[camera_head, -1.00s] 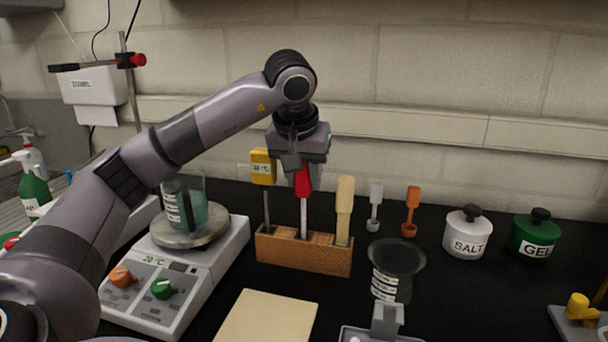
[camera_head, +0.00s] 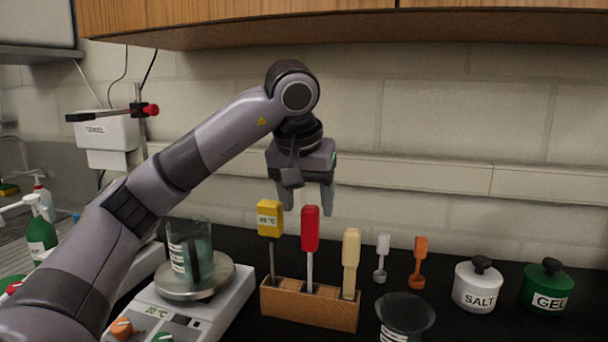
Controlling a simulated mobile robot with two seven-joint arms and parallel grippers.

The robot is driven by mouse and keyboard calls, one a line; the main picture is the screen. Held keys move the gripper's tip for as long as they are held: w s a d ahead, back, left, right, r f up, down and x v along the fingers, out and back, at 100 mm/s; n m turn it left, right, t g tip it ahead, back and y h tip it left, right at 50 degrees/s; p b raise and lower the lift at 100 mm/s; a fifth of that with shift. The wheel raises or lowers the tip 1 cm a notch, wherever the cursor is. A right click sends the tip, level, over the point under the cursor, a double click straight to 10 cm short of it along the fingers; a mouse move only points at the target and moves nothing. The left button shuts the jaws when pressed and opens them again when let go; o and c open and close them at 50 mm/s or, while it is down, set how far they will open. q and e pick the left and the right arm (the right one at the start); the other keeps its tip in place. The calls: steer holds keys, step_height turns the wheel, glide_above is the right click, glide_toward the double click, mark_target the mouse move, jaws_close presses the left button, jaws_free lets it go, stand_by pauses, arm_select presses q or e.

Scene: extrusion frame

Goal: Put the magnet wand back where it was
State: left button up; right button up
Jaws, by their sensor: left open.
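The magnet wand, which I take to be the red-handled tool (camera_head: 310,230), stands upright in the middle slot of a wooden rack (camera_head: 308,308), its thin metal shaft going down into the slot. My left gripper (camera_head: 308,204) is open and empty just above the red handle, fingers pointing down. The lower end of the shaft is hidden inside the rack. My right gripper is not in view.
A yellow thermometer (camera_head: 270,218) and a cream spatula (camera_head: 351,250) stand in the rack on either side. A beaker (camera_head: 190,248) sits on the hotplate (camera_head: 215,281) at left.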

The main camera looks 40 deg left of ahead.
arm_select(q)
steer(key=p+v, duration=0.1)
steer(key=v, duration=0.4)
steer(key=shift+s, duration=0.1)
stand_by(0.7)
